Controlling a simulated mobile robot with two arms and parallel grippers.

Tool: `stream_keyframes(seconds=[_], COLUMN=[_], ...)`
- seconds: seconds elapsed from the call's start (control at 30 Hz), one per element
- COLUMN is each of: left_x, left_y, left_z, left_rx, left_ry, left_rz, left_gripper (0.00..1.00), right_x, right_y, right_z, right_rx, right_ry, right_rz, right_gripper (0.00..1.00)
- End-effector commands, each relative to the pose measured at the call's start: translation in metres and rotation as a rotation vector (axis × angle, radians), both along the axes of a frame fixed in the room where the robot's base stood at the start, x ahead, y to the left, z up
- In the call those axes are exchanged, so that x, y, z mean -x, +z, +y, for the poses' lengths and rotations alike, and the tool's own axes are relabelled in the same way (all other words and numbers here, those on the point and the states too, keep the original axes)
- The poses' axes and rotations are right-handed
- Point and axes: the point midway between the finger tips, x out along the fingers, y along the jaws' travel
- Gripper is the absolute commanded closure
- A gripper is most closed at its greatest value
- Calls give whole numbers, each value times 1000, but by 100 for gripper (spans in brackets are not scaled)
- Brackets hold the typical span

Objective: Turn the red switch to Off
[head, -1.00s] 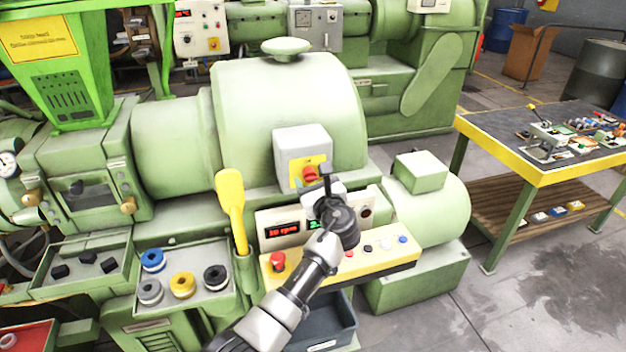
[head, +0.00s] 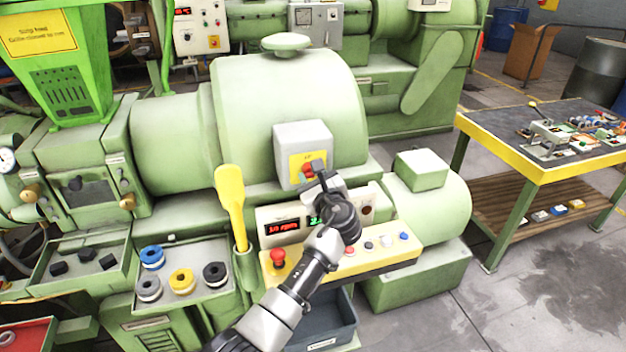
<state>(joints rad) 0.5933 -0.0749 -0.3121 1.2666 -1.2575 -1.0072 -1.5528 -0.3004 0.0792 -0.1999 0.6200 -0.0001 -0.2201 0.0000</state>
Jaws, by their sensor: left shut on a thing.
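The red switch (head: 307,170) sits on a yellow plate (head: 298,163) on the front of a light grey box (head: 303,134), which is fixed to the big green machine housing. My left gripper (head: 317,177) reaches up from below, its fingers shut on the red switch. The fingers and wrist hide the lower right part of the switch and plate. The lettering on the plate is too small to read. My right gripper is not in view.
Below the switch are a red digital display (head: 283,227) and a yellow button panel (head: 385,246) with a red mushroom button (head: 278,257). A yellow scoop (head: 231,195) stands left of my arm. A workbench (head: 545,172) with small parts stands at the right.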

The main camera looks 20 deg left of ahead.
Motion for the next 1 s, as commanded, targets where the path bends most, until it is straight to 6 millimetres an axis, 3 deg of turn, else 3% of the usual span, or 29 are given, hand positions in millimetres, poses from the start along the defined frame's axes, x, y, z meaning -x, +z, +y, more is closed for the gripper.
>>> stream_keyframes(seconds=[1.0], left_x=[0], left_y=[-1], left_z=[0], left_rx=[790], left_ry=[-2], left_rz=[-539], left_gripper=[88], right_x=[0], right_y=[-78], right_z=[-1], right_rx=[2], right_ry=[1], right_rz=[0], right_gripper=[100])
